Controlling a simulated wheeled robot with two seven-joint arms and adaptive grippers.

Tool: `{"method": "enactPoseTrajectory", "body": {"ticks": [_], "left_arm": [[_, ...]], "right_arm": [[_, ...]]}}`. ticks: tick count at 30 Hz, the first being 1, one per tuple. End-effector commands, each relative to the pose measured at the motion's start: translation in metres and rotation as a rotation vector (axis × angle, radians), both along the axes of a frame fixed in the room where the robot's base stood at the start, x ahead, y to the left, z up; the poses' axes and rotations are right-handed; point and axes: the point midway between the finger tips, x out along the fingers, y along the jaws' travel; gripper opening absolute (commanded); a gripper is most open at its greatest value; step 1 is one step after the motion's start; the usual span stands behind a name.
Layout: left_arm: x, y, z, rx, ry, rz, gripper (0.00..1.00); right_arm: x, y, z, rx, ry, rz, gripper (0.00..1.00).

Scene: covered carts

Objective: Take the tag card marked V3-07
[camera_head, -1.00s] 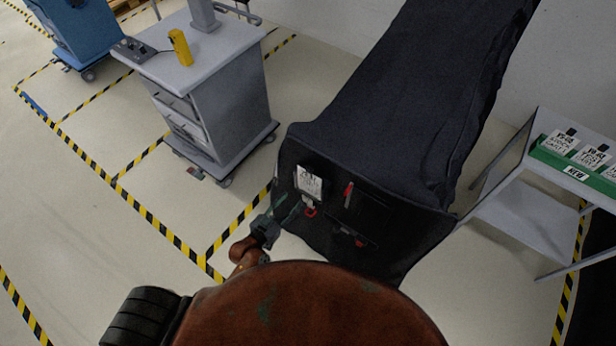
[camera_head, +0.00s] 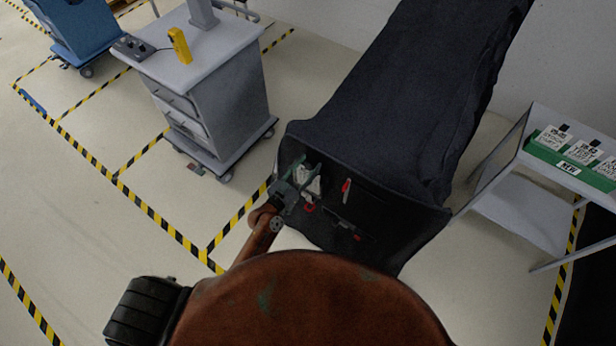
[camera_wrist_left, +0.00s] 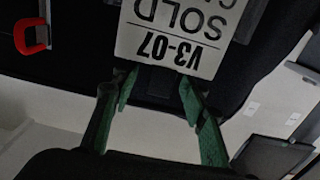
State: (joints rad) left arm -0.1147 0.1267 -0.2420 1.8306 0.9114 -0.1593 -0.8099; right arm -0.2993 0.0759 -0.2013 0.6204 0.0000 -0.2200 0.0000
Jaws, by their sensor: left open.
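The white tag card (camera_wrist_left: 180,35) shows upside down in the left wrist view, with "V3-07" and "SOLD" readable. It hangs on the near end of the dark covered cart (camera_head: 390,130). In the head view the card (camera_head: 312,186) is partly hidden by my left gripper (camera_head: 302,180). In the left wrist view my left gripper (camera_wrist_left: 158,92) is open, its green fingers to either side of the card's V3-07 edge. I cannot tell whether they touch it. My right gripper is not in view.
A red-handled item (camera_head: 346,188) and a red ring (camera_head: 309,208) are close to the card on the cover. A grey drawer cart (camera_head: 215,95) stands left. At right, a white table (camera_head: 520,165) bears a green holder (camera_head: 565,165) with several cards.

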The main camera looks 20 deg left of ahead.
Motion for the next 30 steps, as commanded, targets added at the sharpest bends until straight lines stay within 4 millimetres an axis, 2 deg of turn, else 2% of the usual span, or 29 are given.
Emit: {"method": "enactPoseTrajectory", "body": {"ticks": [6, 23, 30], "left_arm": [[0.0001, 0.0002, -0.0007, 0.0, 0.001, 0.0, 0.39], [-0.0002, 0.0004, -0.0005, 0.0, 0.0, 0.001, 0.01], [-0.0001, 0.0003, 0.0002, 0.0, 0.0, 0.001, 0.0]], "right_arm": [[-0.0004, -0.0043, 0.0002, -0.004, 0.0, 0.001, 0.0], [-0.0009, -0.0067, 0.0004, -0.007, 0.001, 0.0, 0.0], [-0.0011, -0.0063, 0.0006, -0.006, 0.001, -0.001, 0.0]]}}
